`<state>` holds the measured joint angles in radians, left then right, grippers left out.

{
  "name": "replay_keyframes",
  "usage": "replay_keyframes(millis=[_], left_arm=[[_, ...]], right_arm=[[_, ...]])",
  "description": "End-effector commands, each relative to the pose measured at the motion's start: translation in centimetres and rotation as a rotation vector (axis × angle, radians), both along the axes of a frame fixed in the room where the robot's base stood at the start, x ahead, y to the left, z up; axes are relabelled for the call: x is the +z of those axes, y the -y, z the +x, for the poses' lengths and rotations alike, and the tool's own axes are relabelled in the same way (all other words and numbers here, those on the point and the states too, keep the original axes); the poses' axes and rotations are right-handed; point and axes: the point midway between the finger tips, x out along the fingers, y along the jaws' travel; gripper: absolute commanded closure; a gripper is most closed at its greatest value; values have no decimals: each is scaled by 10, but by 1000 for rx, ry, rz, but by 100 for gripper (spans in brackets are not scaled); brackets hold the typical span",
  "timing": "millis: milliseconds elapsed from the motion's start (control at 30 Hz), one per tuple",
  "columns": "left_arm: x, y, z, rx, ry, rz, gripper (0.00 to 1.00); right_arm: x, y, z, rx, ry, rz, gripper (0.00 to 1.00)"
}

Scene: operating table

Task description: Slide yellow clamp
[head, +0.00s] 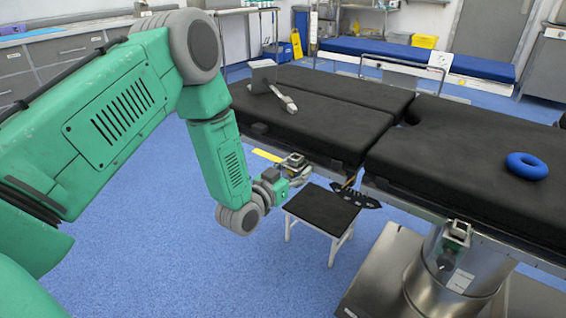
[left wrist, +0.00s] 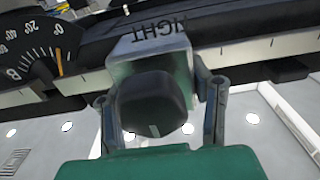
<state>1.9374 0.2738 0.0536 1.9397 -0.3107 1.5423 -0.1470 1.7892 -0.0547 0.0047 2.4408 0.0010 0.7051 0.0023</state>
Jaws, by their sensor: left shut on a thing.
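My left gripper (head: 296,172) is at the near side of the operating table (head: 440,150), by its side rail. In the left wrist view, its two fingers (left wrist: 163,105) stand on both sides of a pale grey clamp block (left wrist: 150,46) with a dark round knob (left wrist: 150,105), and are shut on it. Letters ending in "IGHT" are on the block, upside down. It does not look yellow in this view. A flat yellow strip (head: 267,155) lies just left of the gripper in the head view. My right gripper is not in view.
A dark dial plate (head: 345,195) with a pointer hangs right of the gripper; it also shows in the wrist view (left wrist: 42,50). A small black-topped stool (head: 320,210) stands below.

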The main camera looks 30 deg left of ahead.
Motion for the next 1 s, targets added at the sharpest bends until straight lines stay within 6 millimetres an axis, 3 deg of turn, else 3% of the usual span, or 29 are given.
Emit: replay_keyframes(millis=[33,100,300,467,767,800,833,1000], left_arm=[[1,20,-2,-10,-3,-4,100],[1,41,-3,-11,-3,-3,100],[1,90,-7,-9,-1,-2,100],[0,104,-9,-6,-1,-2,100],[0,107,-10,-9,-2,-3,100],[0,108,-10,-9,-2,-3,43],[0,108,-10,-9,-2,-3,33],[0,106,-9,-6,-2,-2,33]], right_arm=[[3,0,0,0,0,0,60],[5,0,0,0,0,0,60],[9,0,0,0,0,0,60],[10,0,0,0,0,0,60],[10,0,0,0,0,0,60],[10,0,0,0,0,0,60],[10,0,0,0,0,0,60],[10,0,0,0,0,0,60]])
